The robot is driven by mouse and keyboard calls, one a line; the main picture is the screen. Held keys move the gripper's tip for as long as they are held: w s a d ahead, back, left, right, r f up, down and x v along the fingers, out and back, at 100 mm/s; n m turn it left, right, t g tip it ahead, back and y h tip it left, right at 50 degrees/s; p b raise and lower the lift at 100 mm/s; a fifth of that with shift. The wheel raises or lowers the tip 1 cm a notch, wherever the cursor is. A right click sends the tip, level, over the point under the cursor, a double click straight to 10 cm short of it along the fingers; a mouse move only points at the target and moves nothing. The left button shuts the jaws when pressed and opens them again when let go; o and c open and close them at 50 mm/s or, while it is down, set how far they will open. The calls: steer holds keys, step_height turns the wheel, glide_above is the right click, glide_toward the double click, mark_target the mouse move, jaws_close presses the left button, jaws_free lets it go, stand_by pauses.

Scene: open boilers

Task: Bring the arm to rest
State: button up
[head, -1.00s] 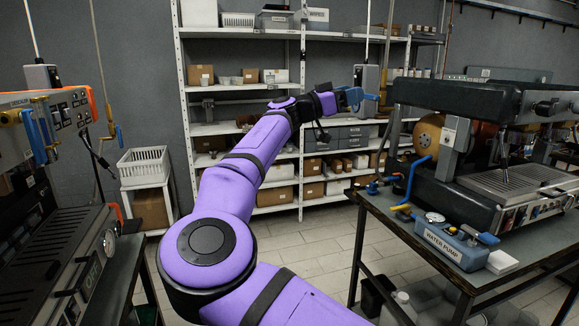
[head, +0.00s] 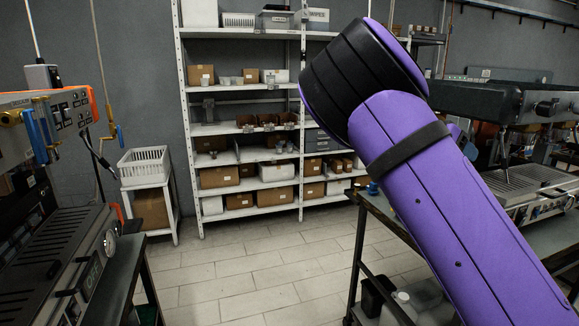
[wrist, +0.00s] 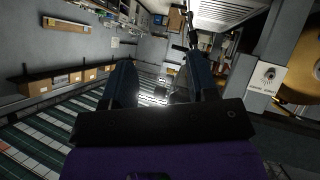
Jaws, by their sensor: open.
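My purple arm (head: 440,200) rises from the lower right of the head view and bends at a black-banded joint near the upper middle. My gripper is hidden behind the arm in the head view. In the wrist view my gripper (wrist: 161,78) shows two dark fingers spread apart, with nothing between them.
The boiler machine (head: 530,110) on the right bench is partly hidden by my arm, and its housing is close at the right of the wrist view. Another machine (head: 60,230) stands at left. White shelving (head: 235,125) stands behind. The tiled floor (head: 260,275) between is clear.

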steer(key=s+d+f+n+y, duration=0.1)
steer(key=s+f+n+y, duration=0.1)
steer(key=s+f+y, duration=0.3)
steer(key=s+f+n+y, duration=0.1)
steer(key=s+y, duration=0.2)
steer(key=s, duration=0.3)
steer(key=s+a+r+n+t+y, duration=0.1)
steer(key=s+a+r+n+t, duration=0.1)
steer(key=s+a, duration=0.3)
steer(key=s+a+r+n+t+y, duration=0.1)
steer(key=s+a+r+n, duration=0.2)
steer(key=s, duration=1)
steer(key=s+a+r+n+t+y, duration=0.1)
steer(key=s+a+r+n+t, duration=0.1)
steer(key=s+a+n, duration=0.3)
steer(key=s+a+r, duration=0.1)
steer(key=s, duration=0.3)
steer(key=shift+s+a+r+n+t, duration=0.25)
steer(key=shift+s+a+n+t, duration=0.05)
steer(key=shift+s, duration=0.05)
